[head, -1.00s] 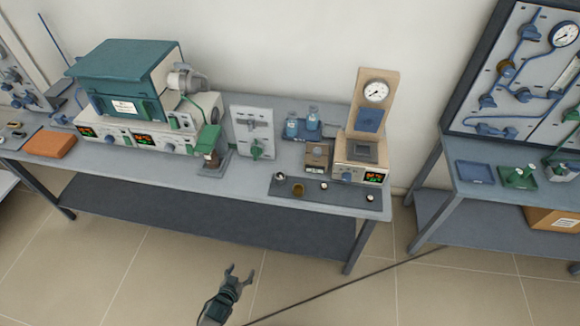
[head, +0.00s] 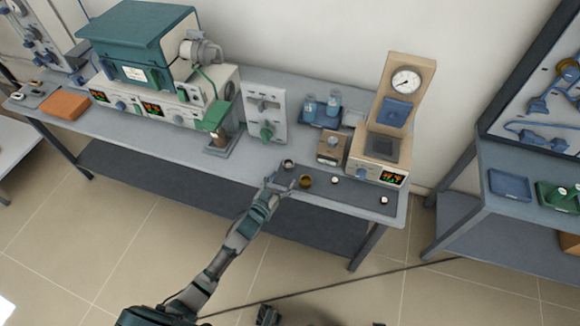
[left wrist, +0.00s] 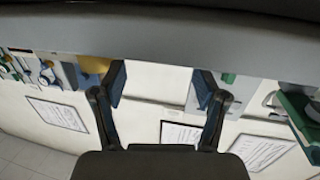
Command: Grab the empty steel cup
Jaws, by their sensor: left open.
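A small grey steel cup (head: 288,164) stands at the left end of the dark mat on the bench; its inside looks dark, but it is too small to tell for sure that it is empty. A brass-coloured cup (head: 305,181) stands just right of it. Two small vessels with pale tops, one nearer (head: 335,181) and one farther right (head: 384,199), stand on the same mat. My left gripper (head: 277,184) is open at the bench's front edge, just in front of and left of the steel cup. Its spread, empty fingers show in the left wrist view (left wrist: 160,88). My right gripper is not visible.
The mat (head: 357,195) lies along the bench's front edge. Behind it stand a small brown box (head: 331,148), a balance-like instrument with a dial (head: 378,158) and blue-capped bottles (head: 321,108). A green-topped stand (head: 222,140) and a furnace (head: 140,55) are to the left.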

